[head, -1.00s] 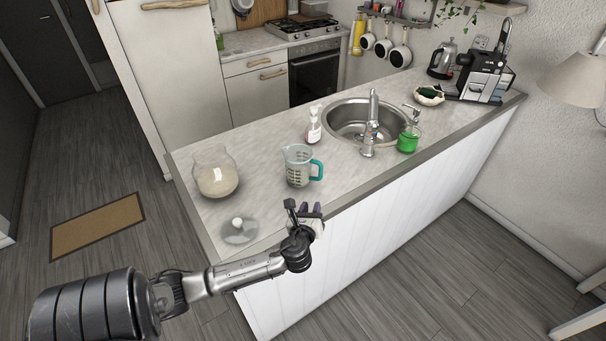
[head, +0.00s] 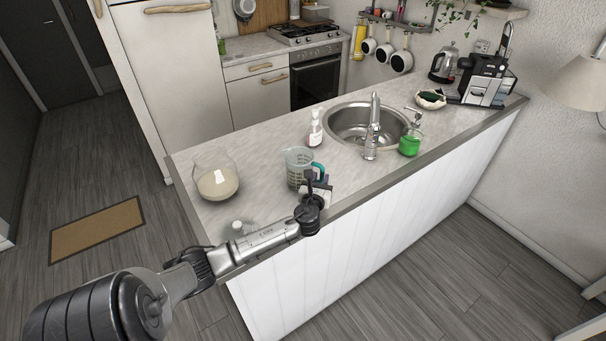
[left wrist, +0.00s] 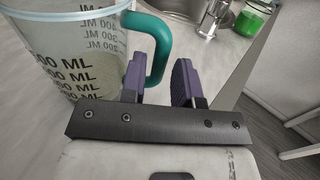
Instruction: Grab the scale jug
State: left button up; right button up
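The scale jug (head: 297,167) is clear with dark volume marks and a teal handle, and stands upright on the counter. In the left wrist view the jug (left wrist: 75,60) fills the upper left, with its teal handle (left wrist: 160,45) reaching down between the purple finger pads. My left gripper (head: 318,181) is at the handle side of the jug; in the left wrist view its fingers (left wrist: 158,85) are apart, one on each side of the handle's lower part. Whether either pad touches the handle cannot be told. My right gripper is not in view.
A glass jar (head: 216,177) with pale contents stands left of the jug. A glass lid (head: 238,229) lies at the near edge, partly behind my arm. A soap bottle (head: 315,128), the sink (head: 350,118) and a green dispenser (head: 410,143) are behind and right.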

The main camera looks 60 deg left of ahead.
pick_arm(q)
jog(key=shift+b+x, duration=0.3)
jog(key=shift+x, duration=2.05)
grip_shut()
jog(key=shift+r, duration=0.1)
